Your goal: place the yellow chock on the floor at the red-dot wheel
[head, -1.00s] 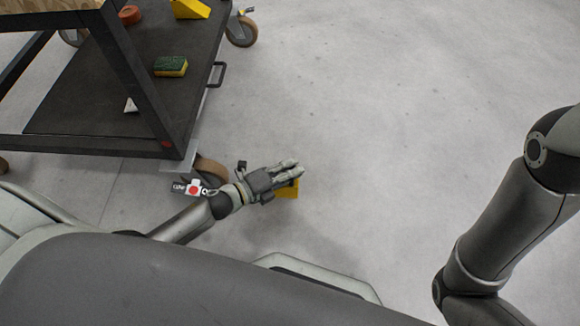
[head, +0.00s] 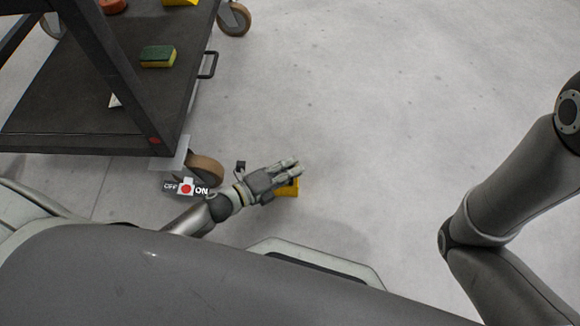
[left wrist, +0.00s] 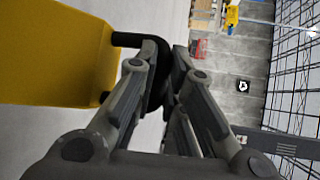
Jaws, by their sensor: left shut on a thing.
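The yellow chock (head: 287,189) is at my left gripper (head: 293,167) in the head view, partly hidden under it. In the left wrist view the chock (left wrist: 50,55) fills the left side, with a dark bar reaching from it to the fingers of my left gripper (left wrist: 165,65). This gripper is shut on the chock. I cannot tell whether the chock touches the floor. The cart wheel (head: 205,168) with a red dot (head: 187,188) on its brake pedal is left of the gripper, with a gap between wheel and chock. My right gripper is out of view.
The dark cart (head: 75,125) stands at the upper left, with a red dot on its corner post and a side handle (head: 208,65). A green and yellow sponge (head: 157,56) lies on its lower shelf. Another caster (head: 233,18) is farther back. The floor (head: 390,120) to the right is clear.

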